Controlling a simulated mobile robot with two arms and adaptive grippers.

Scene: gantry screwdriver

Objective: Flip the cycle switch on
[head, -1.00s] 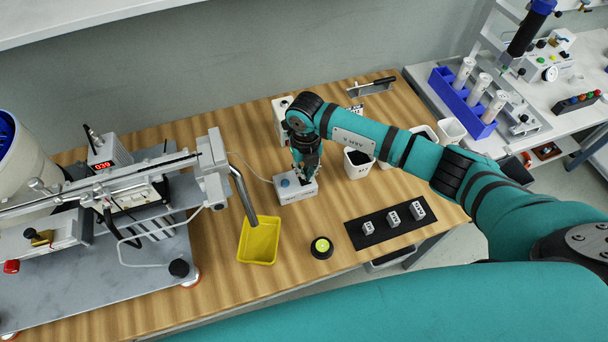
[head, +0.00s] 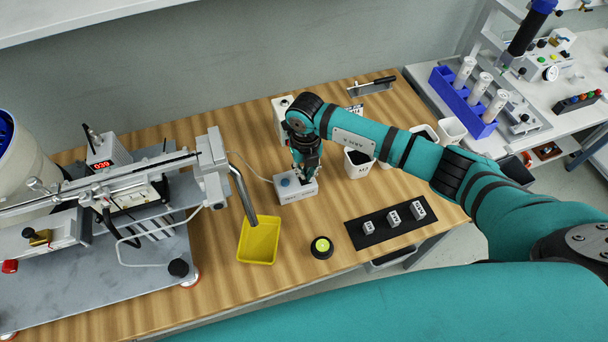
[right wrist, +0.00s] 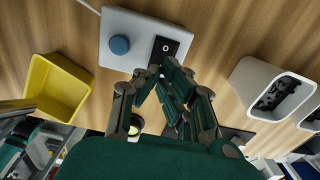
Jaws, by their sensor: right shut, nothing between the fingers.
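The small white control box (head: 296,193) stands on the wooden table and also shows at the top of the right wrist view (right wrist: 118,27). It has a round blue button (right wrist: 120,45) and a black rocker switch (right wrist: 165,48) with a white circle mark. My right gripper (head: 304,177) is shut and empty, pointing down over the switch side of the box. In the right wrist view its fingertips (right wrist: 160,68) meet at the near end of the rocker; I cannot tell whether they touch it. My left gripper is not in view.
A yellow tray (head: 258,242) and a black-and-yellow round button (head: 321,247) stand nearer me. A white bin (head: 358,165) is close right of the gripper. A black mat (head: 391,224) holds small grey blocks. The machine (head: 120,215) fills the left.

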